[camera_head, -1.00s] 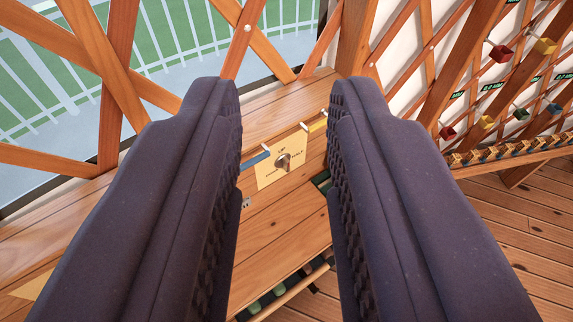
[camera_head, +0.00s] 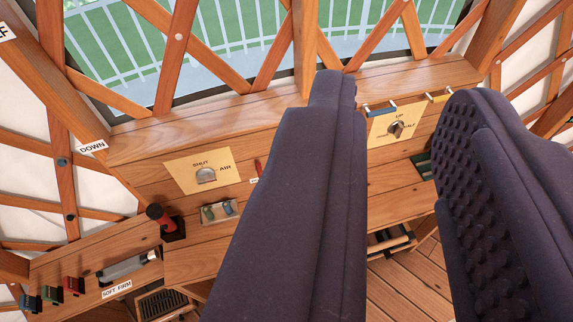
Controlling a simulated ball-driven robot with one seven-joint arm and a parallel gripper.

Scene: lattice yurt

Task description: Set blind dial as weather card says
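My gripper (camera_head: 400,95) is open and empty, its two dark ridged fingers spread wide. A dial with a small metal knob (camera_head: 396,129) sits on a tan plate (camera_head: 381,126) lettered UP and what looks like HALF. I cannot make out a weather card.
The wooden console (camera_head: 260,125) runs below a lattice window. Coloured blocks (camera_head: 50,292) and a SOFT FIRM label (camera_head: 117,289) are lower left. Wooden floor (camera_head: 425,280) shows below.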

